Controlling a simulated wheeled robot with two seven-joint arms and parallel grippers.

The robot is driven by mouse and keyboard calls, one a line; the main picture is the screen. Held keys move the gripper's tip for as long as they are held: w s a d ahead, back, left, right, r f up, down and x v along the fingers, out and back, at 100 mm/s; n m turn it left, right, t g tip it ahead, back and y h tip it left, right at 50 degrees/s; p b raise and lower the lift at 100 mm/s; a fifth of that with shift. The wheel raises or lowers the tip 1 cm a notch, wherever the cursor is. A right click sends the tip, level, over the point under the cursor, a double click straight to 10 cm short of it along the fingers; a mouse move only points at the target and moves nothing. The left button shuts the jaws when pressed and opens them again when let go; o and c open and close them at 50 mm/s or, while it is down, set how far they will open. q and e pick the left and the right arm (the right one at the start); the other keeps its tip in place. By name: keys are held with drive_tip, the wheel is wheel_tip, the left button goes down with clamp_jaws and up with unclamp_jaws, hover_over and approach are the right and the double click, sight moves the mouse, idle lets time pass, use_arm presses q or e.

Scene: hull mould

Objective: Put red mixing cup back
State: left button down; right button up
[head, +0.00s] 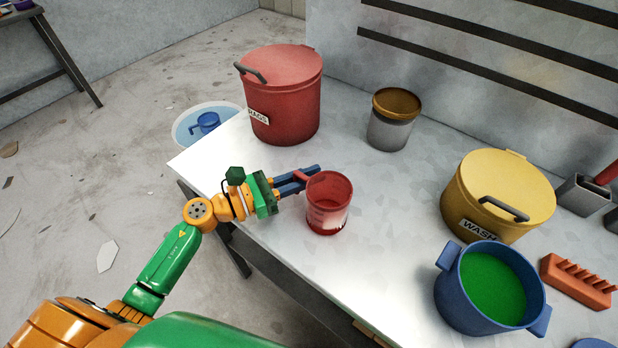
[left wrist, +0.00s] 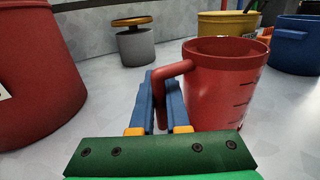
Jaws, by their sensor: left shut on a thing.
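The red mixing cup (head: 328,204) is upright on the pale metal bench, or just above it; I cannot tell whether its base touches. It has a pale band low on its side. My left gripper (head: 300,181) is at the cup's left side, its blue fingers shut on the cup's red handle. In the left wrist view the cup (left wrist: 222,85) stands right of the fingers, and its handle (left wrist: 168,75) runs down between them. Measuring marks show on its side. My right gripper is not in view.
A red RAGS bin (head: 290,100) stands at the back left and a brown-lidded grey jar (head: 390,125) behind the cup. A yellow WASH bin (head: 470,205), a blue pot of green liquid (head: 455,300) and an orange rack (head: 575,282) are at right. Bench around the cup is clear.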

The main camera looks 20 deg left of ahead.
use_arm(q)
drive_tip(key=shift+f, duration=0.15)
drive_tip(key=c, duration=0.9)
unclamp_jaws()
drive_tip(key=shift+r, duration=0.3)
drive_tip(key=b+v, duration=0.1)
drive_tip(key=v, duration=0.4)
drive_tip(key=b+v, duration=0.2)
drive_tip(key=v, duration=0.4)
drive_tip(key=shift+s+a+f, duration=0.1)
drive_tip(key=shift+f, duration=0.15)
drive_tip(key=shift+s+a+r, duration=0.15)
drive_tip(key=shift+s+a, duration=0.15)
